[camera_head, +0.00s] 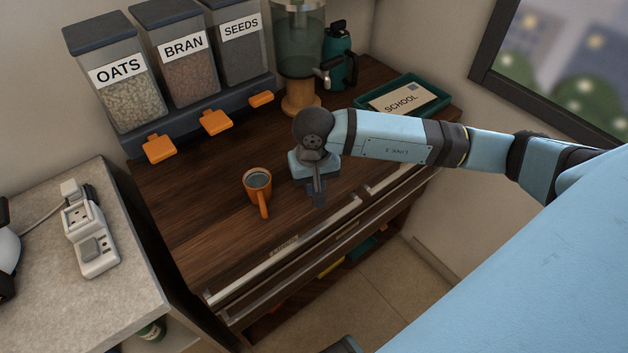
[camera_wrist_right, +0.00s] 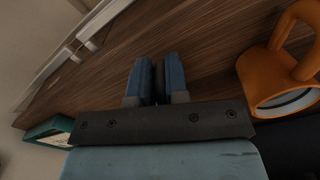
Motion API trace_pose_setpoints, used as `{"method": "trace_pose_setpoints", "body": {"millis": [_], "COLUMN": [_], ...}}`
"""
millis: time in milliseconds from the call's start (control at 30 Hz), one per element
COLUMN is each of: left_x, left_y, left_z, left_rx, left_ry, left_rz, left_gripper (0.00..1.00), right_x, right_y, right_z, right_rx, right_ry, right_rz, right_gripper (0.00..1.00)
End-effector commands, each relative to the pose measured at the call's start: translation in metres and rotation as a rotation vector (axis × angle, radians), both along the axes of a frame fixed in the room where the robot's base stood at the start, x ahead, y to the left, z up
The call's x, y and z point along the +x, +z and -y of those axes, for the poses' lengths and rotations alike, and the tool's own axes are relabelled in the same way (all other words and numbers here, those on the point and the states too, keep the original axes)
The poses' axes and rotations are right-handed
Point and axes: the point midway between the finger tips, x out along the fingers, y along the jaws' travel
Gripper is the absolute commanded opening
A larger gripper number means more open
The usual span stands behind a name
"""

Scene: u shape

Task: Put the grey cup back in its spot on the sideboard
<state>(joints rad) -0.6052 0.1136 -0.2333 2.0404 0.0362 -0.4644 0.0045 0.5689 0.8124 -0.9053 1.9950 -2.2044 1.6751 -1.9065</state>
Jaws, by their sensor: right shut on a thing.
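I cannot make out a grey cup in either view. My right gripper (camera_head: 318,197) points down over the sideboard top (camera_head: 210,220), near its front edge. The right wrist view shows its two blue fingers (camera_wrist_right: 157,82) close together, with only a narrow dark strip between them; what they grip cannot be made out. An orange mug (camera_head: 258,184) stands upright on the sideboard, left of the gripper and apart from it. The mug also shows at the right of the wrist view (camera_wrist_right: 267,75). My left gripper is not in view.
Dispensers labelled oats (camera_head: 122,88), bran (camera_head: 188,65) and seeds (camera_head: 240,45) line the back left. A glass-topped grinder (camera_head: 297,50), a teal flask (camera_head: 340,55) and a green tray (camera_head: 443,98) stand at the back. A pale counter (camera_head: 115,215) with a socket block (camera_head: 88,235) is left.

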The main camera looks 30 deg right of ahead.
Motion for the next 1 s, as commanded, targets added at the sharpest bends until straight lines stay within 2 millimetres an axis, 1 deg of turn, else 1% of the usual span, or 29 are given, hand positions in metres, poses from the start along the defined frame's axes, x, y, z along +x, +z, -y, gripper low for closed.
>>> {"method": "trace_pose_setpoints", "body": {"millis": [100, 133, 167, 200, 233, 467, 600, 633, 767, 1000], "left_x": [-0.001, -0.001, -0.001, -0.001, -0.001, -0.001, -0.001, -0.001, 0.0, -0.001], "left_y": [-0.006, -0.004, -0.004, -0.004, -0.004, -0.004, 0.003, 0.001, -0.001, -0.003], "left_z": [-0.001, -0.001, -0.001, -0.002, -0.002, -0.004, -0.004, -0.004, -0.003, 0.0], "left_rx": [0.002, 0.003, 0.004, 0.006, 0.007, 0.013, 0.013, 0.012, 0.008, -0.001], "left_ry": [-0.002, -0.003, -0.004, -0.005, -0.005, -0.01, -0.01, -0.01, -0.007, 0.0], "left_rz": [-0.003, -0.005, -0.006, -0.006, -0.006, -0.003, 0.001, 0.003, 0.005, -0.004], "left_gripper": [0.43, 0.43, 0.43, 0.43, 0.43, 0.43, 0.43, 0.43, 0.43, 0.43], "right_x": [0.0, 0.0, 0.0, 0.0, 0.0, 0.0, 0.0, 0.001, 0.001, 0.001], "right_y": [-0.004, -0.003, -0.003, -0.003, -0.003, -0.002, 0.004, 0.007, 0.03, 0.083], "right_z": [0.0, 0.0, 0.0, 0.0, 0.0, 0.0, 0.0, 0.0, 0.0, 0.0], "right_rx": [0.0, 0.0, 0.0, 0.0, 0.0, 0.0, 0.0, 0.0, 0.001, 0.001], "right_ry": [0.0, 0.0, 0.0, 0.0, 0.0, 0.0, 0.0, 0.0, 0.001, 0.001], "right_rz": [0.001, 0.0, 0.0, 0.0, 0.0, 0.0, 0.0, 0.002, 0.004, 0.004], "right_gripper": [0.0, 0.21, 0.28, 0.37, 0.4, 0.4, 0.4, 0.4, 0.4, 0.4]}}
